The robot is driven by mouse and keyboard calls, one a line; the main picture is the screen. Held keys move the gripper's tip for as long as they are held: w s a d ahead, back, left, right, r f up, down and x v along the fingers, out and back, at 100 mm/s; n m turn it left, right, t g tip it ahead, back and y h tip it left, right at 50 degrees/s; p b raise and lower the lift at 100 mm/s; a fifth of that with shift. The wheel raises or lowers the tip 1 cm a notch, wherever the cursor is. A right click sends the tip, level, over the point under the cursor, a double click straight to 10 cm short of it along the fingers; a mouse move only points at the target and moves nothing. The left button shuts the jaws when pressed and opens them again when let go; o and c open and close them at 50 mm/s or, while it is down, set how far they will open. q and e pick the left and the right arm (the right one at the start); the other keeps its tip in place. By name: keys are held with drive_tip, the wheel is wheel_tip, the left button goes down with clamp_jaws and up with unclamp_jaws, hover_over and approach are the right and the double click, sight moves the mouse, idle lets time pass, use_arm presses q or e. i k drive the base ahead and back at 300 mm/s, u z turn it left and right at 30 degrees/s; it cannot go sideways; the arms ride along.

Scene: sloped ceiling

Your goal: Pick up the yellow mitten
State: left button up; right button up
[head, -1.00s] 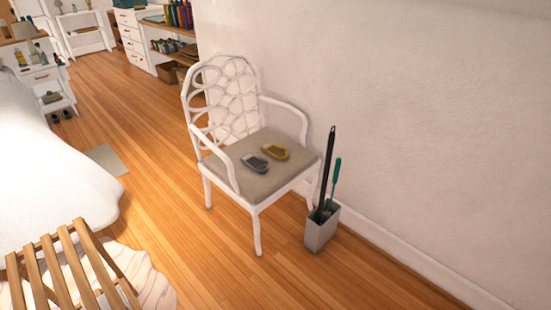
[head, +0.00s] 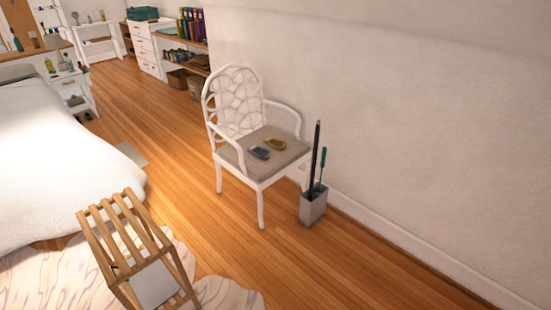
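Neither of my grippers shows in the head view.
A grey bin (head: 313,207) with a black and a teal long-handled item stands right of the chair. A slatted wooden rack (head: 128,235) stands on a pale rug (head: 50,278) at lower left, near a white bed (head: 60,165). Wooden floor (head: 300,265) before the chair is clear.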

sight(277, 143)
drive_tip(key=z, duration=0.7)
drive_tip(key=i, duration=2.65)
drive_tip(key=u, duration=1.6)
drive_tip(key=i, duration=0.75)
drive_tip(key=u, duration=0.8)
